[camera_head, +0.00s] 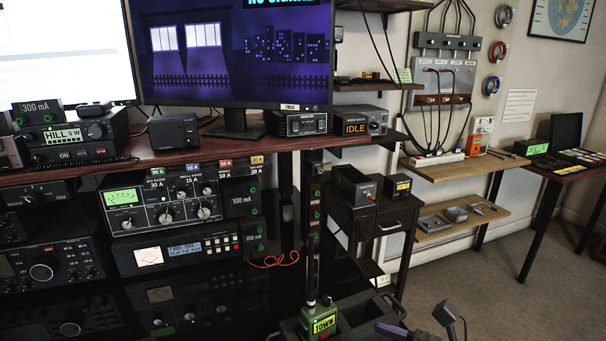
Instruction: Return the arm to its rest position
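The task's object is my own arm. No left arm or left gripper shows in the head view. At the bottom edge, right of centre, dark angular parts (447,314) stick up into view, with a purple-tinted piece (393,329) to their left. They may belong to my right gripper (420,322), but the frame cuts them off. I cannot tell whether it is open or shut, and I see nothing clearly held.
A wooden desk (225,150) carries monitors and small radio boxes. Racked radio gear with a knob panel (160,203) stands below. A green box (321,320) labelled TOWN sits by a dark tray (368,308). Shelves and a side table (560,168) line the right wall; floor (480,290) is open there.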

